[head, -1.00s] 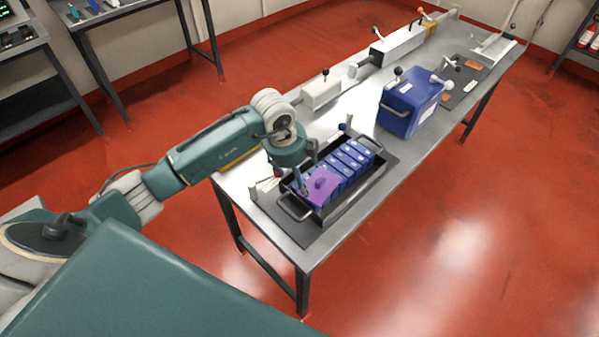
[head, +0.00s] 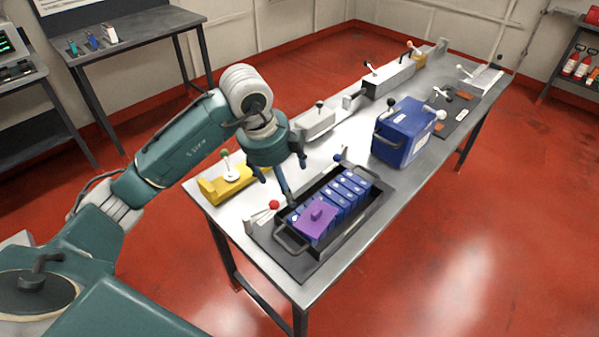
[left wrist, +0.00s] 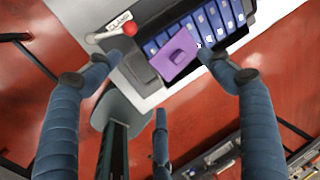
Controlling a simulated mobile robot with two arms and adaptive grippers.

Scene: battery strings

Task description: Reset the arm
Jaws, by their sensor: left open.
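My left gripper (head: 279,184) is open and empty, raised above the near end of the black tray (head: 350,222) on the workbench. In the left wrist view its fingers (left wrist: 160,95) are spread wide, with nothing between them. The tray holds a row of blue battery cells (head: 341,196). A purple block with a raised handle (head: 316,217) lies on the cells at the near end; it also shows in the left wrist view (left wrist: 175,58), apart from the fingers. My right gripper is not in view.
A red-knobbed fixture (head: 273,204) stands beside the tray, and a yellow fixture (head: 210,190) stands at the bench's left end. A blue box with a handle (head: 405,145) stands beyond the tray. White housings (head: 388,82) line the back edge. Red floor lies clear at right.

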